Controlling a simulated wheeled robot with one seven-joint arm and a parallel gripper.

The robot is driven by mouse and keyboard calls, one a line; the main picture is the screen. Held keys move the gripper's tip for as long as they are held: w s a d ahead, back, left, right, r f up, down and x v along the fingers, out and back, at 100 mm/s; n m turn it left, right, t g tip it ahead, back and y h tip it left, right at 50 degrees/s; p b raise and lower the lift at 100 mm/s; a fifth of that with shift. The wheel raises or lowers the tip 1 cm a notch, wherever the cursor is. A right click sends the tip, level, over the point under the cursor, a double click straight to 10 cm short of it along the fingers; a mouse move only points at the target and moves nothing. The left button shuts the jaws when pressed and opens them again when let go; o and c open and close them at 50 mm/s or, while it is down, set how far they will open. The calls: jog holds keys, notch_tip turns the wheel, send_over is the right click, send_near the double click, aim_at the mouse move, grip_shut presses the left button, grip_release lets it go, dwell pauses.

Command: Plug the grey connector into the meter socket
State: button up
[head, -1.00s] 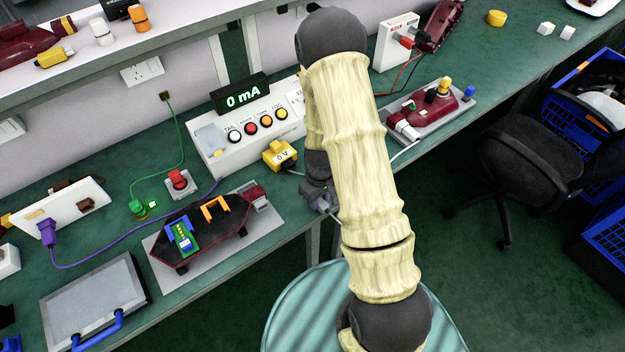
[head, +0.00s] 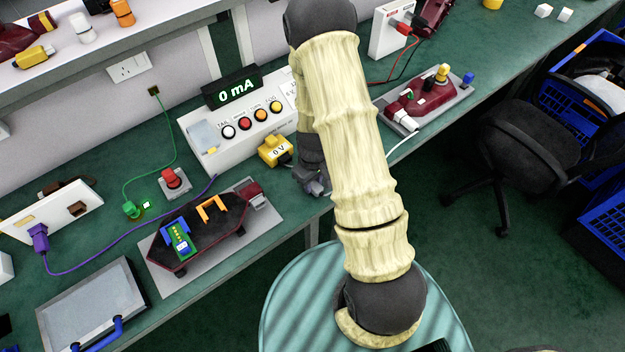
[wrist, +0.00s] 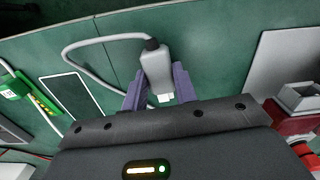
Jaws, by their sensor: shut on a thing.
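In the wrist view my gripper (wrist: 160,92) has its two purple-grey fingers closed on the sides of the grey connector (wrist: 157,66). The connector's pale tip points toward the bottom of that view, and its grey cable (wrist: 90,40) loops away to the left. In the head view my gripper (head: 313,182) is near the bench's front edge, just right of the yellow 0 V block (head: 276,150). The white meter box (head: 225,150) stands behind, with its display (head: 233,90) reading 0 mA. I cannot make out the meter socket; my arm covers the box's right end.
A grey board with a dark skateboard-like piece (head: 200,235) lies to the left. A dark red lamp unit (head: 425,100) sits to the right. A green lit device (wrist: 15,86) and a dark white-edged panel (wrist: 72,97) show in the wrist view. A chair (head: 520,140) stands off the bench.

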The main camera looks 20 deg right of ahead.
jog(key=shift+w+a+p, duration=0.25)
jog(key=shift+w+a, duration=0.1)
jog(key=shift+w, duration=0.5)
jog(key=shift+w+a+p, duration=0.25)
jog(key=shift+w+a, duration=0.15)
jog(key=shift+w, duration=0.5)
jog(key=shift+w+a+p, duration=0.25)
jog(key=shift+w+a, duration=0.1)
jog(key=shift+w, duration=0.5)
jog(key=shift+w+a, duration=0.1)
jog(key=shift+w, duration=0.1)
jog(key=shift+w+a, duration=0.35)
jog(key=shift+w, duration=0.45)
jog(key=shift+w+a, duration=0.15)
jog(key=shift+w, duration=0.2)
jog(key=o, duration=1.1)
jog(key=shift+c, duration=0.2)
jog(key=shift+r, duration=0.1)
notch_tip(320, 180, up, 17)
jog(key=shift+b, duration=0.4)
